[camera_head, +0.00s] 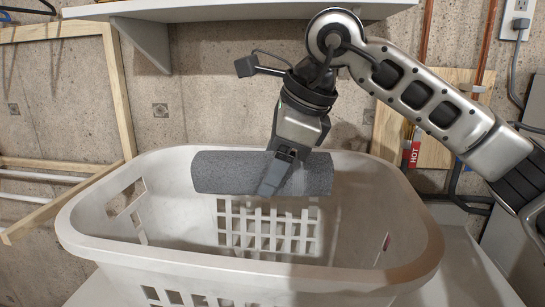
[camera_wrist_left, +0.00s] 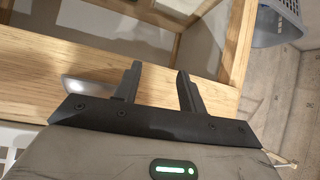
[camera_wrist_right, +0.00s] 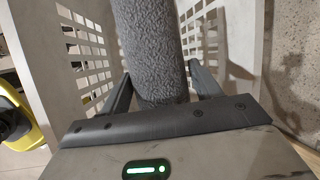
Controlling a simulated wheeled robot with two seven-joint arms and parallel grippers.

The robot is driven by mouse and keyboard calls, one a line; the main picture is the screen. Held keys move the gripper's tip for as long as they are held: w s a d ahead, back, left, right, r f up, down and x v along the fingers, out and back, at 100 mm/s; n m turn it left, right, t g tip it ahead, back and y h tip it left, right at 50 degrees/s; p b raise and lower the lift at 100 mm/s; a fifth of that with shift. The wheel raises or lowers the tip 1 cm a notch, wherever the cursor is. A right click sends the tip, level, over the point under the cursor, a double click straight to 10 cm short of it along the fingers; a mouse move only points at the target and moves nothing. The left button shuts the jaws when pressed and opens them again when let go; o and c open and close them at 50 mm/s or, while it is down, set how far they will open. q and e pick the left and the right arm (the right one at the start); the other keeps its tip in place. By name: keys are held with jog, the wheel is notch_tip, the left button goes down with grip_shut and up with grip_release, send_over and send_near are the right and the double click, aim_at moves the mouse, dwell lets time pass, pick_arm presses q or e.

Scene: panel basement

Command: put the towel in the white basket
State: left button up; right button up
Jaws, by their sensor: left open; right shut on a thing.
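A grey rolled towel (camera_head: 225,172) lies level inside the upper part of the white basket (camera_head: 95,225), near its back wall. My right gripper (camera_head: 272,180) comes down from above and is shut on the towel around its middle. In the right wrist view the towel (camera_wrist_right: 152,45) runs between the two fingers, with slotted basket walls on both sides. The basket looks otherwise empty, though its near floor is hidden by the front rim. My left gripper (camera_wrist_left: 157,82) is open and empty, in front of a wooden frame, and does not show in the head view.
The basket stands on a pale surface (camera_head: 465,275). A white shelf (camera_head: 230,10) hangs above on the concrete wall. A wooden rack (camera_head: 118,90) stands at the left. Pipes with a red HOT tag (camera_head: 412,154) are at the right, close to my right arm.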

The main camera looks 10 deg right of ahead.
jog(key=shift+f, duration=0.1)
jog(key=o, duration=1.1)
jog(key=v, duration=1.6)
